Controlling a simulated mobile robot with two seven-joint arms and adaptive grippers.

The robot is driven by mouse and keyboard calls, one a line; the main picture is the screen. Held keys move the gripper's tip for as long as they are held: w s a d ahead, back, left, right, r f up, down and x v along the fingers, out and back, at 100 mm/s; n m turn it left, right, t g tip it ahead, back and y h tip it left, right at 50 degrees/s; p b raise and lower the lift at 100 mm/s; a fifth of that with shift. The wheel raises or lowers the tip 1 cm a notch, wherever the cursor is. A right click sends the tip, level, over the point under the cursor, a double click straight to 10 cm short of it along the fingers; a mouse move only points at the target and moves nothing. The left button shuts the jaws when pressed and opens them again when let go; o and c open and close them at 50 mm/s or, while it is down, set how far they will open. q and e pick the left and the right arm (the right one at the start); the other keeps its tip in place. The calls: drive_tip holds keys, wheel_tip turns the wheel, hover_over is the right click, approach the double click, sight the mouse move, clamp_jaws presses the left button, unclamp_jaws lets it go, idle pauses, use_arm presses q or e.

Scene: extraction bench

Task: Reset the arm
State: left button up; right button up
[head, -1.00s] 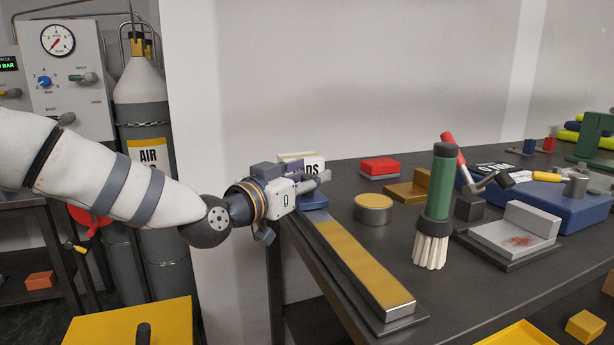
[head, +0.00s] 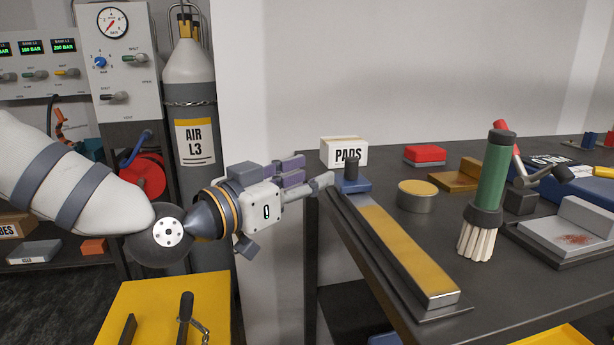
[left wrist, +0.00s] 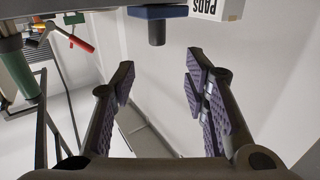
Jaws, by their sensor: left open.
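My left arm comes in from the left in the head view, its white sleeve banded in grey-blue. My left gripper (head: 308,175) is at the left end of the dark bench (head: 512,298), just left of a long yellow-topped bar with a blue end block and dark knob (head: 352,170). In the left wrist view the two purple-padded fingers (left wrist: 158,90) are spread wide with nothing between them. The blue block and knob (left wrist: 157,30) show beyond them, apart from the fingers. My right gripper is not in view.
A PADS box (head: 343,152) stands behind the bar. A round tin (head: 417,197), a green-handled brush (head: 491,175) and a grey tray (head: 565,236) are on the bench. A yellow cart top (head: 150,300) with upright handles is below my arm. An air cylinder (head: 190,90) stands behind.

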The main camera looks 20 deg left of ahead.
use_arm(q)
drive_tip(key=s+d+f+n+g+y+p, duration=0.1)
drive_tip(key=s+f+g, duration=0.5)
drive_tip(key=f, duration=0.8)
drive_tip(key=s+d+f+n+g+y+p, duration=0.1)
drive_tip(key=s+f+n+g+y, duration=0.15)
drive_tip(key=s+f, duration=0.8)
drive_tip(key=s+a+f+g+y, duration=0.1)
drive_tip(key=s+f, duration=0.4)
drive_tip(key=s, duration=0.5)
drive_tip(key=s+a+f+n+g+y, duration=0.1)
drive_tip(key=s+a+f+g, duration=0.1)
drive_tip(key=s+f+g, duration=0.4)
drive_tip(key=s+a+f+g+y+p, duration=0.1)
drive_tip(key=s+f, duration=0.4)
drive_tip(key=s, duration=0.8)
drive_tip(key=shift+s+a+f+g, duration=0.15)
drive_tip(key=shift+s+a+g, duration=0.2)
drive_tip(key=shift+a+g, duration=0.7)
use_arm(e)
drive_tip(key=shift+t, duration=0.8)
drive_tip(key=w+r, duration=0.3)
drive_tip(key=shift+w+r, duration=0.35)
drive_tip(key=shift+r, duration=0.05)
use_arm(q)
drive_tip(key=shift+d, duration=0.2)
